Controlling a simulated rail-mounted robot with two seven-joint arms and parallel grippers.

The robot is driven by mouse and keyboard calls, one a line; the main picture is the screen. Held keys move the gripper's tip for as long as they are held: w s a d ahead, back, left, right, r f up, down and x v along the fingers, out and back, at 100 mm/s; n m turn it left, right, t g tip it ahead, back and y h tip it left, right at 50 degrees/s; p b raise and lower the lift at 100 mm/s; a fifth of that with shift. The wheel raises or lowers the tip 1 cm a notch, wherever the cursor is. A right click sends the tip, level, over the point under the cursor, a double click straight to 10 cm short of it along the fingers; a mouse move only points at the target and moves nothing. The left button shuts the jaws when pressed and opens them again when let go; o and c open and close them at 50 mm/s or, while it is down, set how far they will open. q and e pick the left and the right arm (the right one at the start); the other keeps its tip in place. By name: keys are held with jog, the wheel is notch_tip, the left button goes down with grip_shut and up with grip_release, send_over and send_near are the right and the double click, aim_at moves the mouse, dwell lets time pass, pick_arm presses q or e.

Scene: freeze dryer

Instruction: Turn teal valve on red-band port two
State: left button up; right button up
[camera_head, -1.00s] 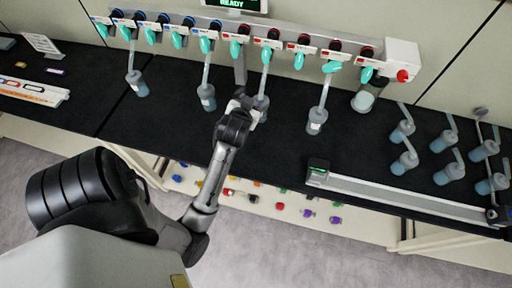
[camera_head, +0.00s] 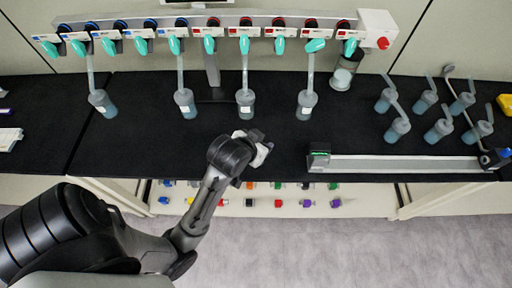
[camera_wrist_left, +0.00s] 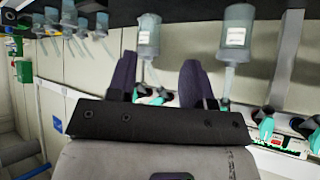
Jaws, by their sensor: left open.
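A manifold bar (camera_head: 290,13) runs along the back with a row of teal valves. The red-label ports are on its right half, with teal valves such as the leftmost one (camera_head: 210,45), the second (camera_head: 245,45) and the third (camera_head: 280,45). Flasks hang below some ports, including one (camera_head: 245,103) under the second red-label valve. My left gripper (camera_head: 258,147) is over the front of the black bench, in front of that flask and apart from it. In the left wrist view its two dark fingers (camera_wrist_left: 160,78) are spread and empty. My right gripper is not in view.
Another flask (camera_head: 307,104) hangs to the right, and one (camera_head: 185,102) to the left. Several loose flasks (camera_head: 398,125) stand at the right. A grey rail (camera_head: 405,164) lies along the bench front. A white box with a red knob (camera_head: 382,43) ends the manifold.

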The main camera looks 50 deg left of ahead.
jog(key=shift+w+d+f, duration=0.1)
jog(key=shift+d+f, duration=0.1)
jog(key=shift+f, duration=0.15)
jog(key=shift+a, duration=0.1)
